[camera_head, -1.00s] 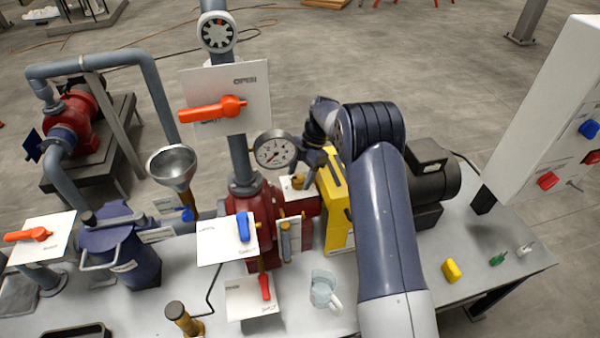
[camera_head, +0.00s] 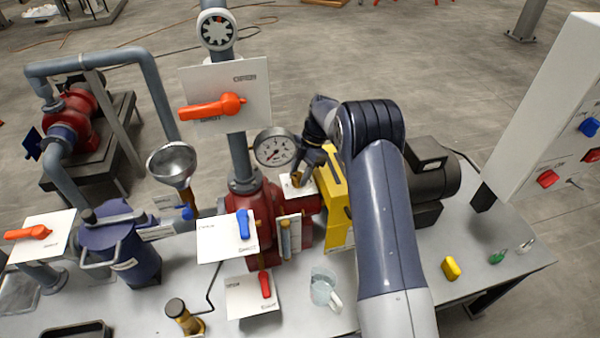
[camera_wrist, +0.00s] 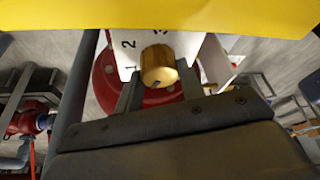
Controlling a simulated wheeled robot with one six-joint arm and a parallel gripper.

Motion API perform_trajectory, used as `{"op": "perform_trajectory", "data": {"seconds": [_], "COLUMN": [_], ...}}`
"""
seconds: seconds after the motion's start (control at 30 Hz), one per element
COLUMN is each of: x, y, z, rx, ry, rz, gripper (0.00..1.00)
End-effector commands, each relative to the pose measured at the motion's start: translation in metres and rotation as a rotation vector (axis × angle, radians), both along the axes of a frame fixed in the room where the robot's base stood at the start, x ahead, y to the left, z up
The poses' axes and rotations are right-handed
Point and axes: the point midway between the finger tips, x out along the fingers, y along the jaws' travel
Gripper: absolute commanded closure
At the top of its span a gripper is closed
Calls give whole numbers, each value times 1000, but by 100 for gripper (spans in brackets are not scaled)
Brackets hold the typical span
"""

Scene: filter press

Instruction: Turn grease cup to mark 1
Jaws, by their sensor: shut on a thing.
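The grease cup is a small brass cap (camera_wrist: 158,66) at the centre of the wrist view, in front of a white mark plate (camera_wrist: 127,55). In the head view the cup (camera_head: 296,180) is partly covered by my gripper (camera_head: 302,172), beside the red pump. In the wrist view my gripper (camera_wrist: 158,88) has one finger on each side of the cap and is shut on it.
A yellow guard (camera_head: 336,205) stands close to my gripper on the right and fills the top of the wrist view. A pressure gauge (camera_head: 276,148) is close on the left. A glass jug (camera_head: 324,290) stands on the bench in front.

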Motion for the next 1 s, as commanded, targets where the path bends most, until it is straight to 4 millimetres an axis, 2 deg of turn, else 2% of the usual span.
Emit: {"op": "perform_trajectory", "data": {"seconds": [0.27,0.7,1.0], "x": [0,-2,-3], "y": [-1,-1,-1], "z": [-4,-4,-2], "rx": [1,2,1], "ry": [-2,-3,-1], "rz": [-96,-423,-587], "gripper": [86,86,86]}}
